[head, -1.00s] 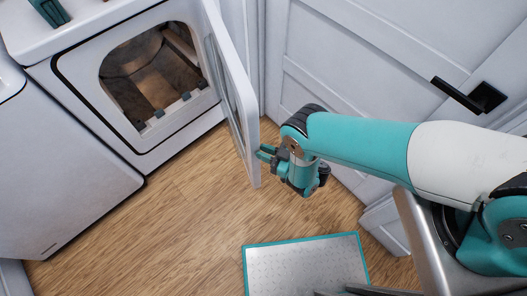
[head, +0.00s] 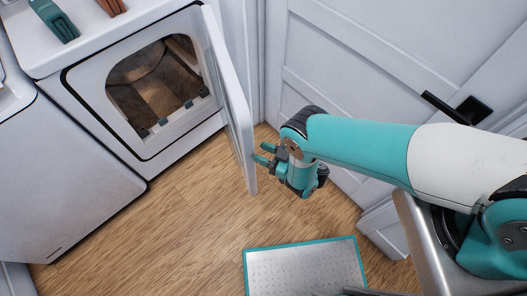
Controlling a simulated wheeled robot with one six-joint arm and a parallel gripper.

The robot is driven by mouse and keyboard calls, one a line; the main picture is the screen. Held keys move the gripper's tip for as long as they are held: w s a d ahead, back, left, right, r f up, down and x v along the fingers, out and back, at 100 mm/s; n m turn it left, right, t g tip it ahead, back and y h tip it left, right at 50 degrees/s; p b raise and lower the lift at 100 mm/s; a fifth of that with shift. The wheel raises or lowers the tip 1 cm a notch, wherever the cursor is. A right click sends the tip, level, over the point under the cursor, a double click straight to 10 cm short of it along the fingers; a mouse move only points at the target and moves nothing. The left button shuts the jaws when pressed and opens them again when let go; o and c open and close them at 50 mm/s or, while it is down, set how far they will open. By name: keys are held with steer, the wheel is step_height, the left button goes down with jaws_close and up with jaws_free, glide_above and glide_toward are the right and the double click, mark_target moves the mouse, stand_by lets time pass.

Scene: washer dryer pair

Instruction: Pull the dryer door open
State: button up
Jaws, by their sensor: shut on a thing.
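The white dryer (head: 92,98) stands at the upper left with its front opening uncovered and the drum (head: 150,85) visible inside. Its door (head: 233,105) is swung wide open, hinged at the right side of the opening, and shows nearly edge-on. My gripper (head: 259,154) is at the outer edge of the door, low on its right side, with its teal fingers spaced apart and closed on the door's edge. The exact contact is too small to make out, and the door's outer face is mostly hidden.
A white washer (head: 65,180) stands left of the dryer. Teal (head: 54,20) and brown (head: 112,6) objects sit on the dryer's top. A white room door with a black handle (head: 468,108) is close at the right. Wood floor (head: 190,210) lies clear before the dryer.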

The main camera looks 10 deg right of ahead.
step_height(320, 180, up, 16)
steer(key=p, duration=1.5)
steer(key=shift+w+a+r, duration=0.15)
steer(key=shift+r, duration=0.1)
